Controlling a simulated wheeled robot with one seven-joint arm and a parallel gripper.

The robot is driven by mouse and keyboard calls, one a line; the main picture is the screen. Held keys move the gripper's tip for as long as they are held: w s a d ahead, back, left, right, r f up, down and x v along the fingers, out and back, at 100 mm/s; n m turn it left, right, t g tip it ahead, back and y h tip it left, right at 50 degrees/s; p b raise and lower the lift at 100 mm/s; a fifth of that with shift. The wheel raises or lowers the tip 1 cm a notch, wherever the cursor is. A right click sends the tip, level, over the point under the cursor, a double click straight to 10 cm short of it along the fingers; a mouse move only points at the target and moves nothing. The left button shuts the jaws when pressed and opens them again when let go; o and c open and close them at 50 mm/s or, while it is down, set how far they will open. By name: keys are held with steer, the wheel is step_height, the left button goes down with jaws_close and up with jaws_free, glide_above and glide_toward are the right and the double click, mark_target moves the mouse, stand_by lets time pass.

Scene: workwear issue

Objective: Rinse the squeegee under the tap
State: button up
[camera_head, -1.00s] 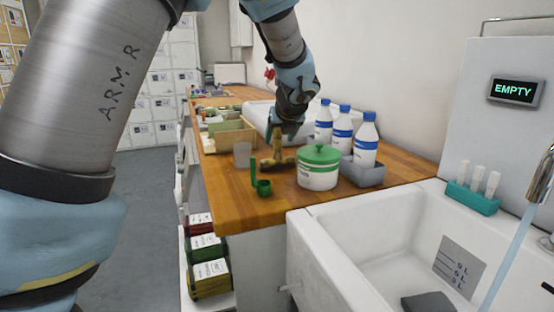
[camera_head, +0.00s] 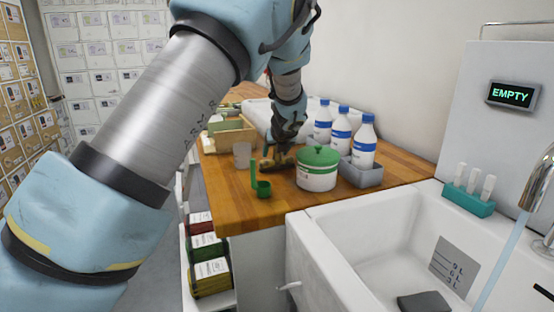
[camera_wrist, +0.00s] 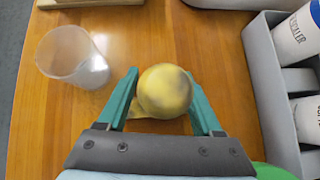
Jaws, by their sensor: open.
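A white tub with green lid (camera_head: 318,169) stands close right of the tool. A dark block (camera_head: 424,302) lies in the sink.

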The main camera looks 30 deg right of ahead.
jaws_close()
stand_by(0.5)
